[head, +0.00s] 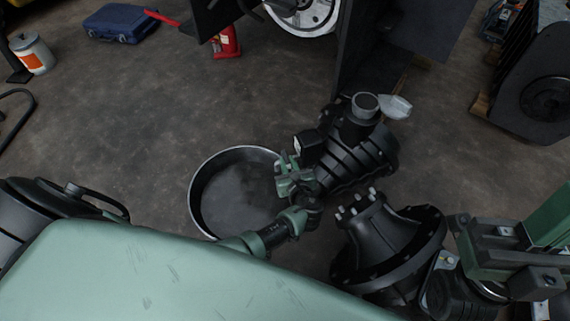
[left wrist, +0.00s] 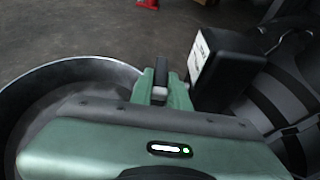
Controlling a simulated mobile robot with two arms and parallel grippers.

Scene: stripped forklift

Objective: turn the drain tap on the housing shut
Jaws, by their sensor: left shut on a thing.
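The housing (head: 352,160) is a dark ribbed casing right of the middle in the head view; its ribbed side fills the right of the left wrist view (left wrist: 285,95). My left gripper (head: 286,172) is beside its left side. In the left wrist view my left gripper (left wrist: 161,88) has its green fingers shut on a small grey and dark piece, which looks like the handle of the drain tap (left wrist: 162,74). The fingers hide much of the tap, so I cannot tell its turn angle.
A round drain pan (head: 194,200) lies on the floor below and left of the housing. A black box with a white face (left wrist: 228,68) is close to the right of the fingers. A flanged black casting (head: 378,235) stands nearer. A blue case (head: 120,22) lies far back.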

